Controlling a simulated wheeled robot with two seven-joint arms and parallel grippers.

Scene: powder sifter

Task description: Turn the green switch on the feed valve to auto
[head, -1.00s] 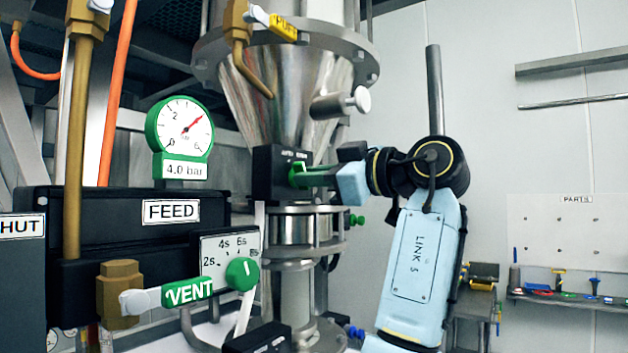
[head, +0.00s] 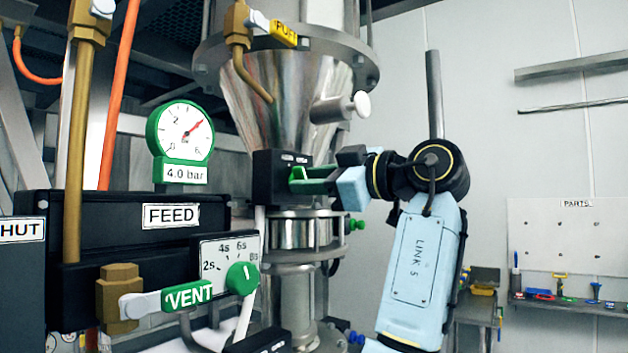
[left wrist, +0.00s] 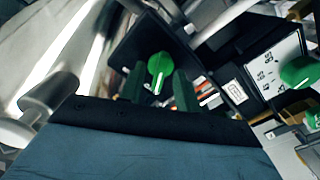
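The feed valve's black box (head: 270,178) is mounted at the metal pipe below the cone, with small white lettering on top that I cannot read. Its green switch (left wrist: 160,68) has a white pointer mark and shows in the left wrist view. My left gripper (head: 306,181) is at the box's right side in the head view. In the left wrist view its two green fingers (left wrist: 158,90) are apart, one on each side of the switch. Whether they touch it cannot be told. In the head view, fingers and switch overlap in similar green. My right gripper is not in view.
A FEED-labelled black box (head: 171,216), a pressure gauge (head: 184,130) and a green timer knob (head: 242,278) stand left. A green VENT handle (head: 188,295) is below them. A metal handle (head: 340,107) sticks out above my gripper. A parts shelf (head: 570,304) is far right.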

